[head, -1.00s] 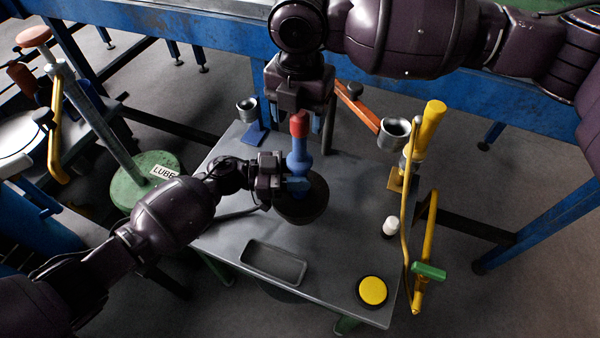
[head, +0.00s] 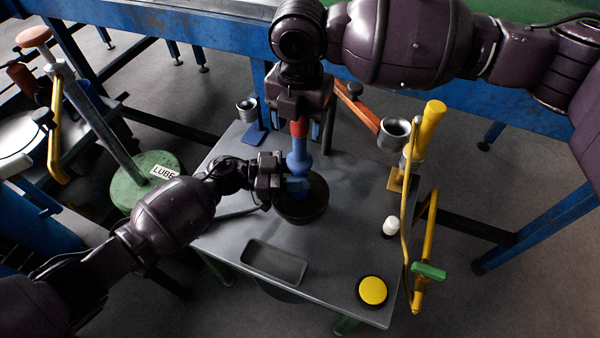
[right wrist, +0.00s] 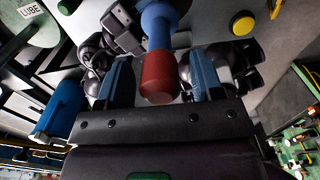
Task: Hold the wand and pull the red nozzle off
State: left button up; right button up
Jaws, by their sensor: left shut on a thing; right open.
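The blue wand (head: 298,162) stands upright over a dark round base (head: 303,206) on the grey table. The red nozzle (head: 299,128) sits on the wand's top end. My left gripper (head: 297,184) is shut on the wand below the nozzle. My right gripper (head: 300,124) is above, pointing down, open, with its fingers on either side of the nozzle. In the right wrist view the red nozzle (right wrist: 159,78) lies between the two blue fingers of the right gripper (right wrist: 160,80), with gaps at both sides. The wand (right wrist: 158,25) runs away from it.
The grey table (head: 225,215) holds a shallow tray (head: 274,263), a yellow button (head: 372,291) and a white-capped piece (head: 390,226). Yellow levers (head: 409,230) stand at the right edge. A cup holder (head: 248,108) and another cup (head: 395,131) stand at the back.

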jog(key=shift+c, duration=0.2)
dwell(0.3)
grip_shut()
jog(key=shift+r, duration=2.95)
pick_arm(q)
jog(key=o, duration=1.2)
jog(key=shift+c, duration=0.2)
jog(key=shift+a, duration=0.1)
jog(key=a, duration=1.2)
